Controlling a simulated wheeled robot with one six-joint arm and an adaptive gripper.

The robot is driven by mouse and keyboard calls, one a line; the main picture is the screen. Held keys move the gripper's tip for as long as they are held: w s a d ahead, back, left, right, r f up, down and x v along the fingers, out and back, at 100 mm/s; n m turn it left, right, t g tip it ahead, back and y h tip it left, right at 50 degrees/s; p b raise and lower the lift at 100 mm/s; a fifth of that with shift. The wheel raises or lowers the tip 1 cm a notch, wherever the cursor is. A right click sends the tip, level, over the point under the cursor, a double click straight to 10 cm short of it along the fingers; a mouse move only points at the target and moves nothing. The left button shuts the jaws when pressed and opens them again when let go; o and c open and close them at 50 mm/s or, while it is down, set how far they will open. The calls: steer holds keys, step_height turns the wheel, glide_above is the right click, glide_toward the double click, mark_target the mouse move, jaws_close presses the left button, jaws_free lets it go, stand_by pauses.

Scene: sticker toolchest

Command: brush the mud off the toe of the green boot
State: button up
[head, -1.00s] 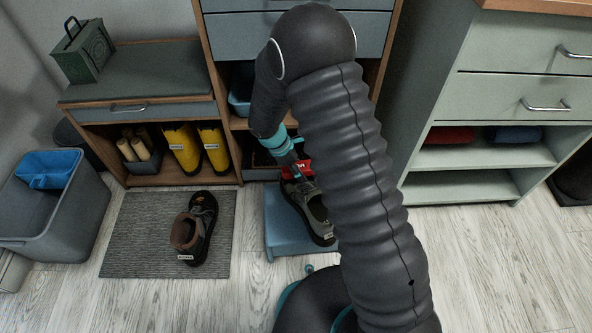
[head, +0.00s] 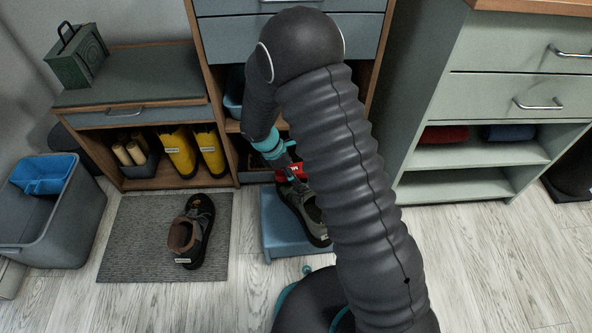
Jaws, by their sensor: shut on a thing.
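A greyish-green boot (head: 314,226) rests on a low blue step (head: 272,232), with its toe end toward the back and its opening toward me. My gripper (head: 289,167) is shut on a red brush (head: 293,173) and holds it over the toe end of this boot. The bristles and any mud on the toe are hidden or too small to make out. My arm covers the right side of the step and part of the boot. Whether the brush touches the toe, I cannot tell.
A second dark boot with brown lining (head: 199,214) stands on a grey mat (head: 130,262) to the left. Yellow boots (head: 178,150) stand in the bench cubby behind. A grey bin with a blue tray (head: 45,174) is far left. Drawers and shelves (head: 480,155) stand right.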

steer(key=shift+s+a, duration=0.25)
steer(key=shift+a, duration=0.35)
steer(key=shift+s+a, duration=0.2)
steer(key=shift+a, duration=0.35)
steer(key=shift+w+d, duration=0.25)
steer(key=shift+d, duration=0.4)
steer(key=shift+w+d, duration=0.25)
steer(key=shift+d, duration=0.35)
steer(key=shift+w+d+f, duration=0.1)
steer(key=shift+w+d, duration=0.15)
steer(key=shift+d, duration=0.35)
steer(key=shift+w+d, duration=0.2)
steer(key=shift+d, duration=0.35)
steer(key=shift+w+r+p, duration=0.2)
steer(key=shift+r+p, duration=2.8)
steer(key=shift+r, duration=0.6)
